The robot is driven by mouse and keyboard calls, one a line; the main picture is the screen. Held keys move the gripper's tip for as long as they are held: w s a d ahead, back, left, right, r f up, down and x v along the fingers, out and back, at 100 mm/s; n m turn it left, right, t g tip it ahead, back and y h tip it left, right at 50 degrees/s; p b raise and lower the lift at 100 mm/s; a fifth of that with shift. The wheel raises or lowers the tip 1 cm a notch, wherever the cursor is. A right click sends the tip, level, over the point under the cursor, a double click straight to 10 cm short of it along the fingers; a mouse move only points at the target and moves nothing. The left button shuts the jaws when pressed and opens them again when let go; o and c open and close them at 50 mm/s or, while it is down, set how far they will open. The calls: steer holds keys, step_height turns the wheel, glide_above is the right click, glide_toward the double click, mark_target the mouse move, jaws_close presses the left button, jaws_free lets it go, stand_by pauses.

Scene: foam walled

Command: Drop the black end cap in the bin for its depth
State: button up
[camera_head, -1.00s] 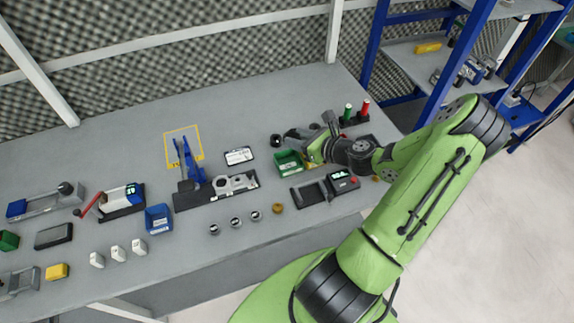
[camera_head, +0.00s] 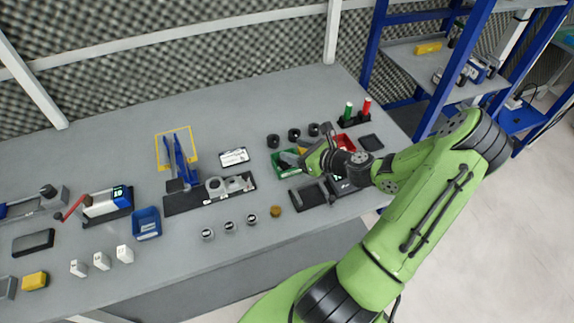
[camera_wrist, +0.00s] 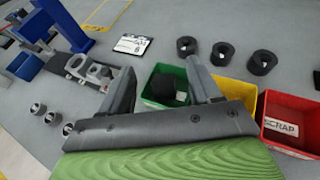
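In the wrist view a black end cap (camera_wrist: 167,90) sits inside the green bin (camera_wrist: 152,104), which also shows in the head view (camera_head: 281,170). My gripper (camera_wrist: 160,66) is over the green bin with its two fingers spread wide. The cap appears between them in the picture, near the right finger, with a clear gap to the left one. In the head view my gripper (camera_head: 307,146) hides part of the bins. A yellow bin (camera_wrist: 240,91) stands right of the green one, and a red bin (camera_wrist: 292,107) labelled SCRAP stands further right.
Three black rings (camera_wrist: 222,53) stand in a row behind the bins. A labelled card (camera_head: 234,156) and a grey fixture (camera_head: 225,187) lie left of them. Several silver-rimmed caps (camera_head: 229,226) line the front. Red and green posts (camera_head: 357,110) stand at the back right.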

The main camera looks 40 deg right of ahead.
steer(key=p+v, duration=0.3)
steer(key=v, duration=1.2)
steer(key=shift+s, duration=0.4)
steer(key=w+a+r+n+g, duration=0.1)
steer(key=a+r+n+g, duration=0.1)
steer(key=a+n+g, duration=0.45)
steer(key=w+a+r+n+g, duration=0.1)
steer(key=a+r+n+g, duration=0.15)
steer(key=a+n, duration=0.75)
steer(key=s+a+r+n+h, duration=0.1)
steer(key=s+a+r+n, duration=0.2)
steer(key=n, duration=0.5)
steer(key=s+a+r+n+t+h, duration=0.1)
steer(key=s+a+r+n, duration=0.3)
steer(key=r+n, duration=0.4)
steer(key=shift+s+n+t+h, duration=0.3)
steer(key=shift+s+n+h, duration=0.25)
steer(key=shift+s, duration=0.2)
